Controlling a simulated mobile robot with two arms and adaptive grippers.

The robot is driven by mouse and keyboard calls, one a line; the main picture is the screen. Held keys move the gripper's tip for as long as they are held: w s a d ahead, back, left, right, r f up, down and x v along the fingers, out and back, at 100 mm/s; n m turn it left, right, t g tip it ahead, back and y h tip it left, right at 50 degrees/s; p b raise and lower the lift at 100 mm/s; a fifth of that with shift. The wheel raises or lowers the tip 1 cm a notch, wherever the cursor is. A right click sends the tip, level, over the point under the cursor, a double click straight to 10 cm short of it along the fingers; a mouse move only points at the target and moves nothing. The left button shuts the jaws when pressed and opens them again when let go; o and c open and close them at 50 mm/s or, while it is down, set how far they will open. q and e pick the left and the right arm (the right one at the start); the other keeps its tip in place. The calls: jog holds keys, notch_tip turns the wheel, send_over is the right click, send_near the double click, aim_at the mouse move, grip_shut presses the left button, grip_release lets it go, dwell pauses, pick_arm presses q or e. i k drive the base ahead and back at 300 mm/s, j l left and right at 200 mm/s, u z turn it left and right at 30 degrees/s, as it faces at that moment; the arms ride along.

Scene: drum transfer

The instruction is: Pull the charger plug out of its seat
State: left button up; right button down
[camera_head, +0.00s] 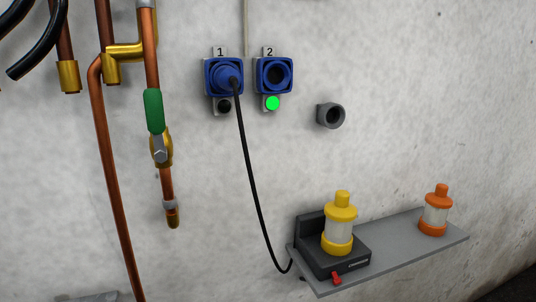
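A blue charger plug (226,77) sits in the blue socket (211,91) marked 1 on the wall. A black cable (248,165) hangs from the plug down to a dark charger base (328,262) on the shelf. Beside it, the blue socket marked 2 (275,74) is empty, with a green light (272,103) lit below it. The indicator (224,107) below socket 1 is dark. Neither of my grippers is in view.
A grey shelf (400,241) holds the charger base with a yellow-capped drum (340,222) and an orange-capped drum (435,210). A grey round holder (331,115) is on the wall. Copper pipes (110,185) with a green-handled valve (154,111) run left of the sockets.

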aim_at(223, 76)
jog(key=l+u, duration=0.1)
jog(key=u, duration=0.9)
jog(key=l+u, duration=0.3)
jog(key=l, duration=0.15)
jog(key=l+u, duration=0.3)
jog(key=l, duration=0.15)
jog(key=k+l+u, duration=0.25)
jog(key=l, duration=0.15)
jog(key=l+u, duration=0.3)
jog(key=l, duration=0.15)
jog(key=k+l+u, duration=0.3)
jog(key=k+l, duration=0.15)
jog(key=l, duration=0.15)
jog(key=k+l, duration=0.1)
jog(key=l, duration=0.2)
jog(key=k+l, duration=0.15)
jog(key=l, duration=0.15)
jog(key=k+l, duration=0.1)
jog(key=l, duration=0.2)
